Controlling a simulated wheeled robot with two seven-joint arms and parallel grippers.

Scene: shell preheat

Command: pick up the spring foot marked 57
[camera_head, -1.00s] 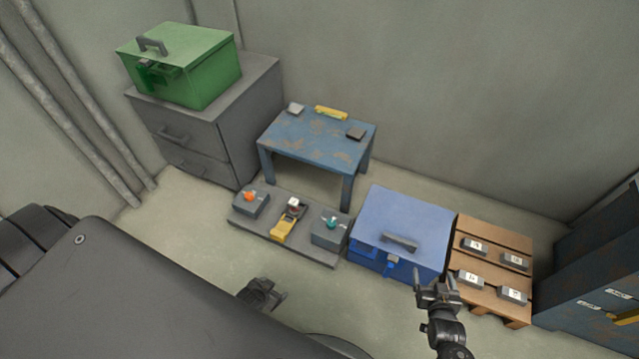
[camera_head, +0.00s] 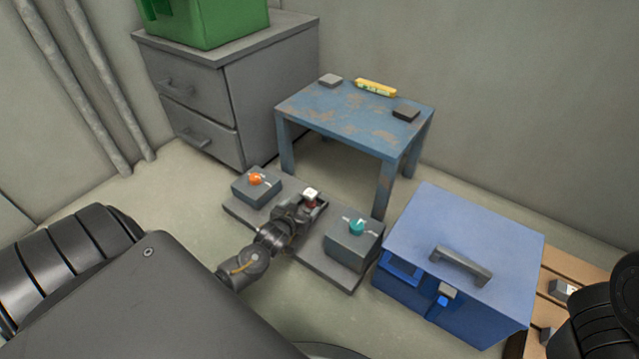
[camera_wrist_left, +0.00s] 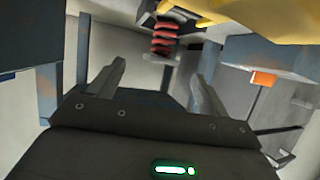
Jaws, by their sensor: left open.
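A small piece with a white top (camera_head: 310,192) and red below stands mid-way along the low grey platform (camera_head: 240,212). In the left wrist view a red coil spring (camera_wrist_left: 163,40) shows just beyond the fingers; it seems to be the same piece. I cannot read a 57 on it. My left gripper (camera_head: 303,208) is close in front of it. In the left wrist view the left gripper (camera_wrist_left: 160,70) is open, its fingers apart with nothing between them. A yellow part (camera_wrist_left: 260,18) hangs at the top of that view.
Grey blocks with an orange knob (camera_head: 256,179) and a teal knob (camera_head: 357,227) flank the piece. A blue table (camera_head: 350,120) stands behind, a blue box (camera_head: 465,230) to the right, then a wooden pallet (camera_head: 545,290). A drawer cabinet (camera_head: 200,90) carries a green box (camera_head: 205,20).

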